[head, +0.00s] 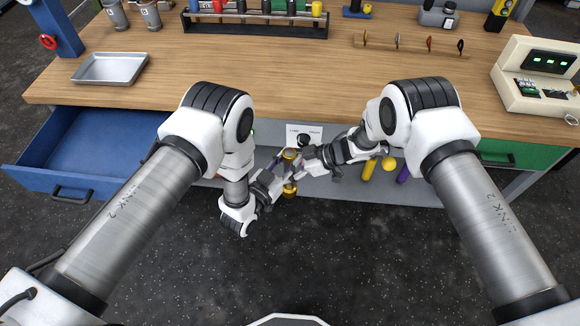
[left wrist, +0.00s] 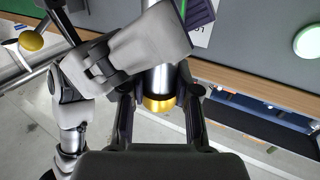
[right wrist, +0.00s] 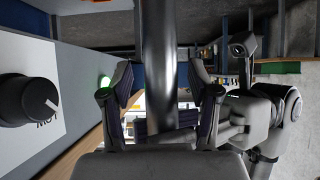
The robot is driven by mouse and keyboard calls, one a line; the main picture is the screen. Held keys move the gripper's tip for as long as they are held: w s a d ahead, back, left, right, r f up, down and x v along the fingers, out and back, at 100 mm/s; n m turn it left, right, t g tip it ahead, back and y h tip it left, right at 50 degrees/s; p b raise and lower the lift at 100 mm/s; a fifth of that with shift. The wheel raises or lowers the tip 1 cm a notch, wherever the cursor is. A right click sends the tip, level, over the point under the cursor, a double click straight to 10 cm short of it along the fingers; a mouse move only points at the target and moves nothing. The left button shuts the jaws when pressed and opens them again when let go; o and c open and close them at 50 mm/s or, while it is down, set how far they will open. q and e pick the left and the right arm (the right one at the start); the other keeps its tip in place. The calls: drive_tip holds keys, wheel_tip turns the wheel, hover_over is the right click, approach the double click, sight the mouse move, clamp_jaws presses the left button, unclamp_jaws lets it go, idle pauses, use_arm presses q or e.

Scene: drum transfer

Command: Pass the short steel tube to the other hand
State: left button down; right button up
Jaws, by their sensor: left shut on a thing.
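The short steel tube has brass-coloured ends; its upper end (head: 289,155) and lower end show in front of the bench's front edge in the head view. My left gripper (head: 279,180) is shut on the tube from the lower left. The left wrist view shows the steel tube (left wrist: 159,80) between the fingers, with one brass end towards the palm. My right gripper (head: 308,160) is at the tube from the right. In the right wrist view its open fingers stand either side of the steel tube (right wrist: 158,60), with gaps visible. The grippers partly hide the tube's middle.
The wooden workbench (head: 300,65) lies just beyond both grippers. An open blue drawer (head: 90,145) juts out at left. A black knob (head: 303,140) sits on the bench front close behind the tube. A metal tray (head: 110,68) stands on the bench. The floor nearer me is clear.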

clamp_jaws()
use_arm(q)
drive_tip(key=c, duration=0.8)
unclamp_jaws()
drive_tip(key=shift+o, duration=0.2)
drive_tip(key=shift+s, duration=0.15)
